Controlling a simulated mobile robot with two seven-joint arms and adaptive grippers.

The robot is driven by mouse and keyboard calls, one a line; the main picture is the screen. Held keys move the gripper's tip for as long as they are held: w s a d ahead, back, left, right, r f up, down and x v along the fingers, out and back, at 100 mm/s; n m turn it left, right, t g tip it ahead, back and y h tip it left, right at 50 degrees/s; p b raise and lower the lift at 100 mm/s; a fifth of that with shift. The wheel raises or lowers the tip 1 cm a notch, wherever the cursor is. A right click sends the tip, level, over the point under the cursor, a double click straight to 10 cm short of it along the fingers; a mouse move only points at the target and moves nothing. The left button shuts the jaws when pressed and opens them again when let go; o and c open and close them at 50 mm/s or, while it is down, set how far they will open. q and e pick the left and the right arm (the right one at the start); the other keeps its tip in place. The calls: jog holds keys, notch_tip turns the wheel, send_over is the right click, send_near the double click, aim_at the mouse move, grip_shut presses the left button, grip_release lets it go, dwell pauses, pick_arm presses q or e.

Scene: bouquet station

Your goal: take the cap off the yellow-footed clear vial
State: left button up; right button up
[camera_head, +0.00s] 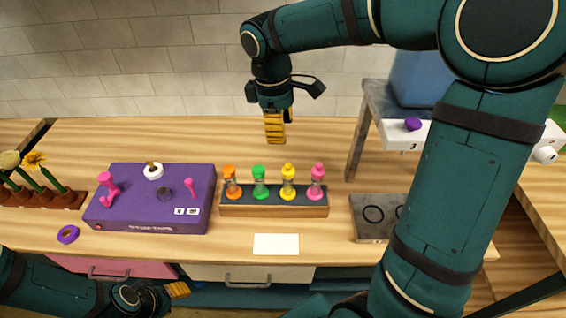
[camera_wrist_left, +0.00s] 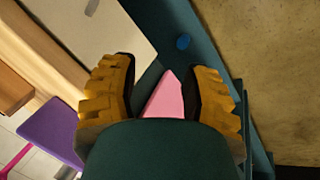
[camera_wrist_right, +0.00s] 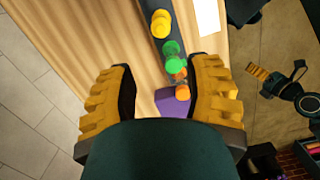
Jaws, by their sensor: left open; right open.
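The yellow-footed clear vial (camera_head: 288,190) stands upright in a wooden rack (camera_head: 272,210), with a yellow cap (camera_head: 288,169) on top. It is between the green vial (camera_head: 260,188) and the pink vial (camera_head: 316,190); an orange vial (camera_head: 232,190) stands at the rack's left end. In the right wrist view the yellow cap (camera_wrist_right: 160,18) shows near the top. My right gripper (camera_head: 275,128) is open and empty, above and behind the rack. My left gripper (camera_head: 178,290) is open and empty, low in front of the table; the left wrist view (camera_wrist_left: 165,95) shows its spread fingers.
A purple device (camera_head: 150,215) stands left of the rack, with a purple tape ring (camera_head: 68,234) beside it. A white card (camera_head: 276,244) lies in front of the rack. A grey plate with rings (camera_head: 370,225) lies to the right. Flowers (camera_head: 35,160) stand at far left.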

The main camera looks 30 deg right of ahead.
aim_at(288, 165)
jog(key=f, duration=0.5)
jog(key=s+f, duration=0.1)
jog(key=f, duration=0.2)
jog(key=shift+s+d+b, duration=0.1)
jog(key=shift+d+b, duration=0.25)
jog(key=shift+d, duration=0.05)
jog(key=f, duration=0.4)
jog(key=shift+s+d+f, duration=0.1)
jog(key=shift+d+f, duration=0.05)
jog(key=shift+d, duration=0.1)
grip_shut()
